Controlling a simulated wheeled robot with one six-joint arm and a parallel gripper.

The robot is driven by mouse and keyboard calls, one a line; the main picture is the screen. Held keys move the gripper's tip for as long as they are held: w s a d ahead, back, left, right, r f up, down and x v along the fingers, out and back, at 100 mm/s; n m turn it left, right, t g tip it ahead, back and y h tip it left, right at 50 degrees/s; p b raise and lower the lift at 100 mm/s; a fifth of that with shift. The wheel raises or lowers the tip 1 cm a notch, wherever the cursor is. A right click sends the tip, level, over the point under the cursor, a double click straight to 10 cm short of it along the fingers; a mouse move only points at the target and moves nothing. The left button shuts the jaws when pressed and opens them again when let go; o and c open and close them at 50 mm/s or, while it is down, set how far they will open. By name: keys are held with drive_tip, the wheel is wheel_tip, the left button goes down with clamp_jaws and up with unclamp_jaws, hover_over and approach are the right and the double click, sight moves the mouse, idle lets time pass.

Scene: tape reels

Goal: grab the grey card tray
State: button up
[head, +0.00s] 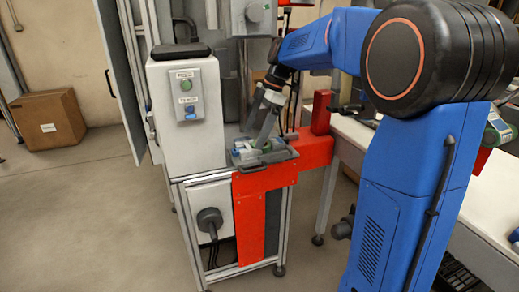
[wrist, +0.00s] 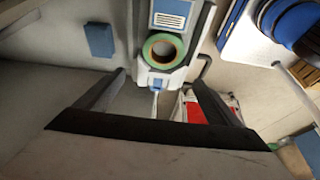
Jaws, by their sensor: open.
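The grey card tray (head: 281,156) sits on the red ledge at the front of the machine in the head view. It carries a green tape roll and small blue pieces. In the wrist view the tray (wrist: 181,75) is pale grey, with the green tape roll (wrist: 147,48) and a blue labelled block (wrist: 170,13) on it. My gripper (head: 254,138) points down at the tray in the head view. In the wrist view its two fingers (wrist: 157,80) are spread, one towards each side of the tray's near end. Nothing is held. Whether the fingers touch the tray cannot be told.
The white machine cabinet (head: 180,140) with a green button stands just left of the tray. A red post (head: 319,112) and a white table (head: 360,130) are to its right. A cardboard box (head: 48,118) lies far left. The floor in front is clear.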

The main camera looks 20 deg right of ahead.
sight(248, 146)
drive_tip(key=x, duration=0.5)
drive_tip(key=shift+a+r, duration=0.15)
drive_tip(key=shift+a, duration=0.1)
drive_tip(key=c, duration=1.3)
